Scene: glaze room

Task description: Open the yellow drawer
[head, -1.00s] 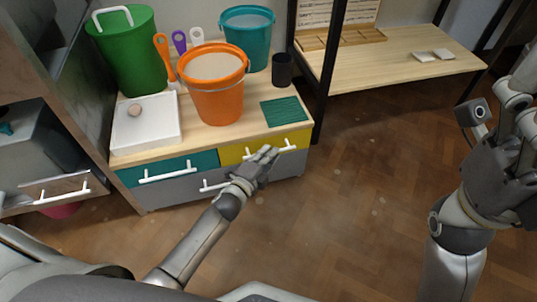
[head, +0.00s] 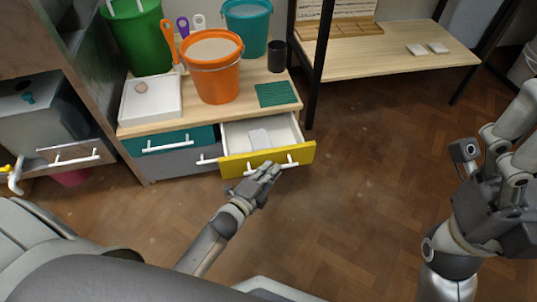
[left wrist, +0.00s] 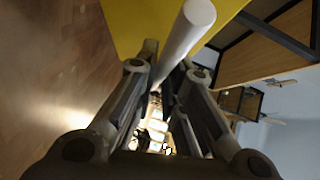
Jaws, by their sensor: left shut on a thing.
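The yellow drawer (head: 268,159) is pulled out of the cabinet, with its white interior showing. In the left wrist view the white handle (left wrist: 186,35) runs between the two fingers, and the yellow front (left wrist: 140,22) is just beyond. My right gripper (head: 497,215) is at the right side of the head view, away from the cabinet; its fingers are not clear.
An orange bucket (head: 213,83), a teal bucket (head: 247,32), a green bin (head: 137,45), a white tray (head: 160,110) and a dark cup (head: 276,57) stand on the cabinet top. A teal drawer (head: 170,139) is closed at left. Open floor (head: 350,190) lies right of the drawer.

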